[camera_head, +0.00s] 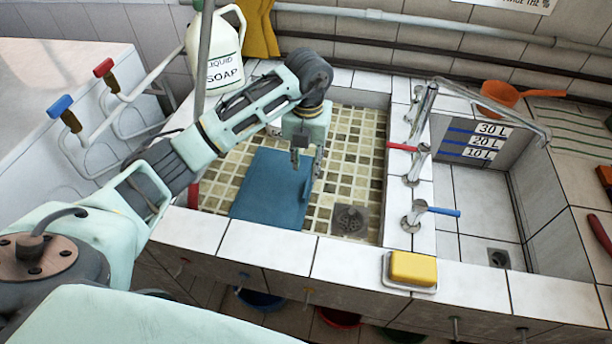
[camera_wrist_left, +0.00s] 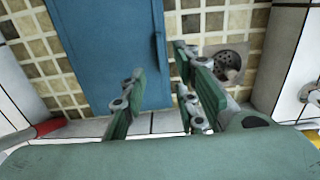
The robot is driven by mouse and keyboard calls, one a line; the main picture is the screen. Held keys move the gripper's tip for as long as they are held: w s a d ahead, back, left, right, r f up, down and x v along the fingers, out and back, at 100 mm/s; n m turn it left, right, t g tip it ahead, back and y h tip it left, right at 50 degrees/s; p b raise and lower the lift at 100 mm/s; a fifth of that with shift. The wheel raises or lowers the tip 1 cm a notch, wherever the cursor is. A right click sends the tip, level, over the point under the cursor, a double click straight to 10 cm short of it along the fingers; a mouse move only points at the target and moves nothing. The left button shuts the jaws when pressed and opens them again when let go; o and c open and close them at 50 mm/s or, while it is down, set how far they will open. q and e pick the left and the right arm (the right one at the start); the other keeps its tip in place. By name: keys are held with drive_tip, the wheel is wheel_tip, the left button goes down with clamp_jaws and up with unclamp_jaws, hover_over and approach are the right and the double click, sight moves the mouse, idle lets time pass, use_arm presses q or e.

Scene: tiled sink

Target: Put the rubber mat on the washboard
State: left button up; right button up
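A flat blue sheet, which looks like the rubber mat (camera_head: 265,188), lies on the tiled floor of the left basin. It also shows in the left wrist view (camera_wrist_left: 105,45). My left gripper (camera_head: 306,168) points down over the mat's right edge, with its fingers open and apart. In the left wrist view the gripper (camera_wrist_left: 160,75) has the mat's edge between its two fingers, with no visible grip on it. A pale ribbed surface with green lines at the far right, possibly the washboard (camera_head: 565,118), is partly cut off. My right gripper is not in view.
The basin has a drain (camera_head: 350,220) right of the mat. Taps (camera_head: 415,165) stand on the divider. A yellow soap block (camera_head: 412,268) sits on the front ledge. A soap jug (camera_head: 222,50) stands behind. An orange scoop (camera_head: 500,95) lies back right. The right basin (camera_head: 475,205) looks empty.

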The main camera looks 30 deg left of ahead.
use_arm(q)
drive_tip(key=shift+r, duration=2.4)
